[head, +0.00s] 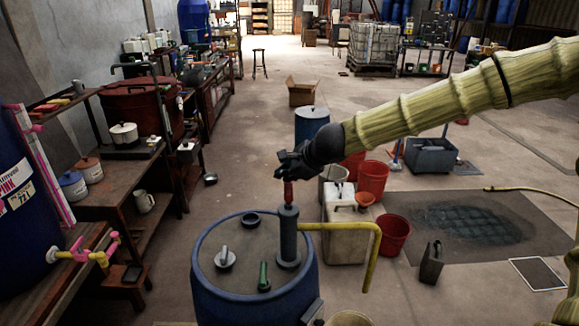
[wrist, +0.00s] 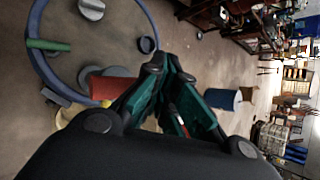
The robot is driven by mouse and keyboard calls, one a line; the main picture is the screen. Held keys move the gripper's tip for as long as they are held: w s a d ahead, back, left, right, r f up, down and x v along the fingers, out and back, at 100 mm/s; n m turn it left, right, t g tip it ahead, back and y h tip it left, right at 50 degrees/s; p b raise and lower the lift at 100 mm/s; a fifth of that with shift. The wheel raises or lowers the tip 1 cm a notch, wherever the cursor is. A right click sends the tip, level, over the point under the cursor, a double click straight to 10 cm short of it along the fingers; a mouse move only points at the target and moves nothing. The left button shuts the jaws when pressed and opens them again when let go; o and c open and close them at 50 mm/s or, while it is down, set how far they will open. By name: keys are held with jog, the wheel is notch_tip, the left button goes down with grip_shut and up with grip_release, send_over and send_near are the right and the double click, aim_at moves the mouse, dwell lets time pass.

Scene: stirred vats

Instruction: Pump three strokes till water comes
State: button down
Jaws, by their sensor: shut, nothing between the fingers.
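A blue drum (head: 208,285) stands at the front centre in the head view. A grey hand pump (head: 288,240) rises from its lid, with a red handle (head: 288,194) on top and a yellow spout (head: 345,226) bending down on the right. No water shows at the spout's end. My gripper (head: 287,166) is just above the red handle in the head view. In the wrist view my gripper (wrist: 166,74) is shut and empty, with the red handle (wrist: 110,84) beside the fingers; I cannot tell whether they touch.
A pale bucket rim (head: 350,318) shows below the spout. A white canister (head: 345,240) and red buckets (head: 393,235) stand right of the drum. A green lever (head: 263,277) and grey cap (head: 224,258) are on the lid. A cluttered bench (head: 120,195) lines the left.

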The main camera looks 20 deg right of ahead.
aim_at(286, 184)
jog(key=shift+r+p, duration=2.1)
jog(key=shift+r, duration=0.1)
jog(key=shift+r+p, duration=2.95)
jog(key=shift+p, duration=0.2)
